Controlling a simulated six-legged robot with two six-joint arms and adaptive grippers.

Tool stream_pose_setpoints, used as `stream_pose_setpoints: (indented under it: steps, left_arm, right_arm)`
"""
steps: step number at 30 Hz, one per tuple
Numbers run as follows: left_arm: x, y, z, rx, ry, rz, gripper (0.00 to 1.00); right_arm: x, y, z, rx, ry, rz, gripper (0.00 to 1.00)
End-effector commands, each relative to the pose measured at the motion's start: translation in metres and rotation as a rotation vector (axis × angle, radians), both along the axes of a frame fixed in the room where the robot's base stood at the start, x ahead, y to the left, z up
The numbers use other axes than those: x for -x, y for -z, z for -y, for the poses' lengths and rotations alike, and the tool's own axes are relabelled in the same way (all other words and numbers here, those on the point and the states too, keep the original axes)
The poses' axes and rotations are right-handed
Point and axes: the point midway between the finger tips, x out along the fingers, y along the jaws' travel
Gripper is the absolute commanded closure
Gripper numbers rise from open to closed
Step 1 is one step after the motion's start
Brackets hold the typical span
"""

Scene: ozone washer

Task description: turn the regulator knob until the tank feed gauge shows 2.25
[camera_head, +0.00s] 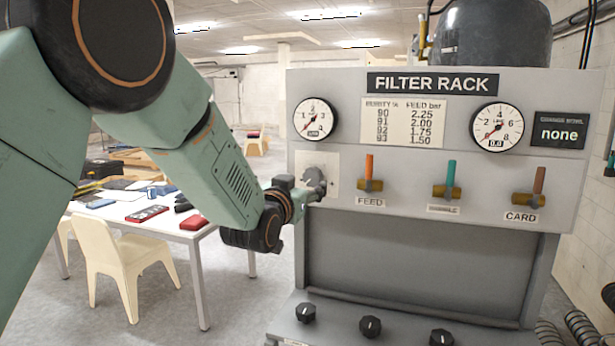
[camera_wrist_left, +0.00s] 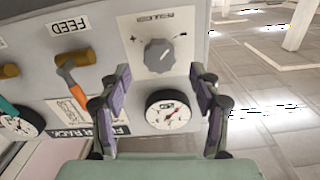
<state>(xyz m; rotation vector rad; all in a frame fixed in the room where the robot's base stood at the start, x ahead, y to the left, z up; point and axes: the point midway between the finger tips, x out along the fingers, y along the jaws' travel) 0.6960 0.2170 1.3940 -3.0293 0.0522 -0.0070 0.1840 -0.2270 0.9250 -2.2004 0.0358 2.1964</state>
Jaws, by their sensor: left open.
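The grey regulator knob (camera_head: 314,177) sits on a white plate at the left of the filter rack's panel. In the left wrist view the knob (camera_wrist_left: 158,56) has plus and minus marks beside it. A round gauge (camera_head: 315,119) is above it; its red needle points to the lower left, low on the scale, and its small readout is too small to read. The gauge also shows upside down in the wrist view (camera_wrist_left: 173,112). My left gripper (camera_wrist_left: 161,73) is open, its fingers on either side of the knob with visible gaps. My right gripper is not in view.
Beside the knob are the orange FEED lever (camera_head: 369,168), a teal lever (camera_head: 451,174) and the CARD lever (camera_head: 538,182). A second gauge (camera_head: 497,126) is at right. A printed table (camera_head: 403,121) pairs purity 90 with 2.25. A white table (camera_head: 200,235) stands left.

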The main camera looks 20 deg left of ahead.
Motion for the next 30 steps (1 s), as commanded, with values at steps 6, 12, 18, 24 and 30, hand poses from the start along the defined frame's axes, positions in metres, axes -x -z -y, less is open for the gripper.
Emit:
stream_pose_setpoints:
  steps: [6, 12, 18, 24, 30]
  left_arm:
    - [-0.03, -0.002, 0.001, 0.0, 0.0, 0.0, 0.37]
    - [-0.046, -0.001, 0.0, 0.0, 0.0, -0.001, 0.37]
    - [-0.05, -0.001, -0.002, 0.001, 0.0, 0.0, 0.37]
    - [-0.05, 0.0, -0.002, 0.0, 0.0, -0.001, 0.39]
    - [-0.05, 0.0, -0.002, 0.0, 0.0, -0.001, 0.55]
  right_arm:
    - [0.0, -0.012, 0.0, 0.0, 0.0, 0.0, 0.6]
    - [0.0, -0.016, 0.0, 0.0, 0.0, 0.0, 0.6]
    - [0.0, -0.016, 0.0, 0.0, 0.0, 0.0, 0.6]
    - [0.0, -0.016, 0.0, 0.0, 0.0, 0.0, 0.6]
    - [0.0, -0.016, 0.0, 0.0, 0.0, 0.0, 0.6]
